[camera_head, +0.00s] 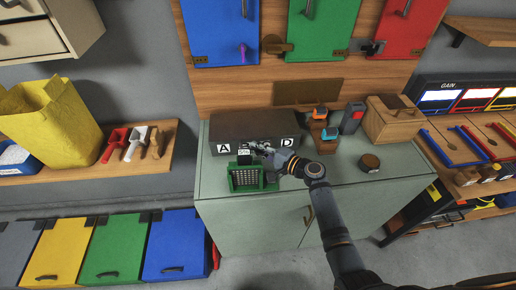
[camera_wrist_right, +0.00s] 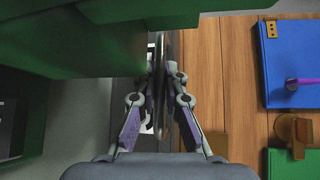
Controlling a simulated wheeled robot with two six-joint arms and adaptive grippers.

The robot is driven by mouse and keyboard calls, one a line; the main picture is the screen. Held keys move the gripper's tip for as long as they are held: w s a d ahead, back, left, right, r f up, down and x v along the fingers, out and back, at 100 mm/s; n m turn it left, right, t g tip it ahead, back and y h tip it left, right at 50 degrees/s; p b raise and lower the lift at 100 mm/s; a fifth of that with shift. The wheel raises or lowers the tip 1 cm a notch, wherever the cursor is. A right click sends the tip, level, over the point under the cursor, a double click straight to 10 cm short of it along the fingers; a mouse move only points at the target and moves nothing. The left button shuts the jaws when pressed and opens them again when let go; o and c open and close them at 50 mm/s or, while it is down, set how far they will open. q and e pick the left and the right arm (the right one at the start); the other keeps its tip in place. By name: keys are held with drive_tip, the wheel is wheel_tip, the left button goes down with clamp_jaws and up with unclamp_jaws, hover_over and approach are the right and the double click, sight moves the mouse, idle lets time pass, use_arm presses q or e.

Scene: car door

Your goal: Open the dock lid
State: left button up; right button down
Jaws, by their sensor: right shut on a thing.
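A wide dark brown box with white lettered tiles, A and D among them, on its front stands on the pale green cabinet; I take its flat top as the dock lid (camera_head: 255,121). My right gripper (camera_head: 258,149) is at the front of this box, above a green gridded frame (camera_head: 246,179). In the right wrist view its fingers (camera_wrist_right: 167,72) are closed together on a thin dark edge that looks like the lid's; the contact is mostly hidden. A black-and-white tile shows just beside the fingers. My left gripper is not in view.
Orange-and-grey items (camera_head: 321,120), a wooden box (camera_head: 392,119) and a round brown piece (camera_head: 369,162) stand right of the dark box. Blue, green and red doors hang on the wooden wall panel behind.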

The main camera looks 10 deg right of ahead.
sight(258, 134)
drive_tip(key=shift+r+p, duration=0.25)
drive_tip(key=shift+p, duration=0.1)
drive_tip(key=shift+m+g+h, duration=0.4)
drive_tip(key=shift+m+g, duration=0.4)
drive_tip(key=r+p, duration=0.2)
drive_tip(key=p, duration=0.1)
drive_tip(key=r+p, duration=0.2)
drive_tip(key=p, duration=0.1)
drive_tip(key=r+p, duration=0.2)
drive_tip(key=p, duration=0.2)
drive_tip(key=shift+w+r, duration=0.15)
drive_tip(key=shift+w, duration=0.15)
drive_tip(key=shift+w+r+p, duration=0.4)
drive_tip(key=shift+w+r, duration=0.05)
drive_tip(key=shift+r, duration=0.35)
drive_tip(key=shift+w+r+p, duration=0.35)
drive_tip(key=shift+w+r, duration=0.05)
drive_tip(key=shift+r, duration=0.35)
drive_tip(key=shift+w+r+p, duration=0.4)
drive_tip(key=shift+w+r, duration=0.05)
drive_tip(key=shift+r, duration=0.35)
